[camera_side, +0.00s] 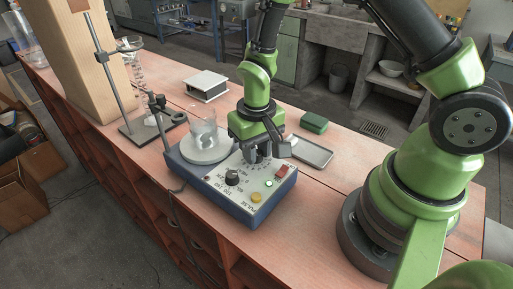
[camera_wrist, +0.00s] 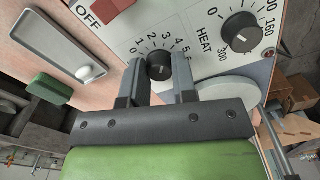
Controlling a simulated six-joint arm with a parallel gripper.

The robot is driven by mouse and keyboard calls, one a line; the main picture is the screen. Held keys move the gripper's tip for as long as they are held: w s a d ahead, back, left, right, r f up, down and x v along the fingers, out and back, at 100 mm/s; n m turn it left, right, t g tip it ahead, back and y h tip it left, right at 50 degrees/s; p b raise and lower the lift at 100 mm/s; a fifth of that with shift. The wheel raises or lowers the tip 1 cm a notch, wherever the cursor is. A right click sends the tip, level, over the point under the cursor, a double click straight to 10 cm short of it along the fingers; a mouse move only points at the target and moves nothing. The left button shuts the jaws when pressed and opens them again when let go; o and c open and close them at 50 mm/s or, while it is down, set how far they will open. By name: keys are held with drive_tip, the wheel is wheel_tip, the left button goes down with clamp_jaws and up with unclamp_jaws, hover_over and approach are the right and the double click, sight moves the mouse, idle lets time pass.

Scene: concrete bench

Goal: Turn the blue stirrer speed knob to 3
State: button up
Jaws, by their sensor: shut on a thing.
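The stirrer (camera_side: 215,195) is a blue box with a pale control panel on the bench. Its speed knob (camera_wrist: 159,66) is small, round and black, with a printed scale running from 0 to about 6 around it in the wrist view. My gripper (camera_wrist: 159,72) has one finger on each side of this knob and is shut on it. In the side view my gripper (camera_side: 258,154) points down at the panel and mostly hides the knob. I cannot read clearly which number the knob's mark points to.
A larger black heat knob (camera_wrist: 240,33) sits beside the speed knob. A red switch (camera_side: 282,171) and yellow button (camera_side: 256,198) are on the panel. A glass beaker (camera_side: 203,133) stands on the round plate (camera_side: 207,154). A grey tray (camera_side: 311,152) and green block (camera_side: 314,122) lie nearby.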

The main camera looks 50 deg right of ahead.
idle(0.3)
drive_tip(key=o, duration=0.9)
drive_tip(key=shift+o, duration=0.2)
drive_tip(key=shift+r, duration=0.1)
wheel_tip(320, 180, up, 10)
drive_tip(key=s+r+t+y, duration=0.2)
drive_tip(key=s+r+t, duration=0.5)
drive_tip(key=s+r, duration=0.6)
wheel_tip(320, 180, up, 2)
drive_tip(key=shift+s+d+r, duration=0.1)
drive_tip(key=shift+s+d, duration=0.1)
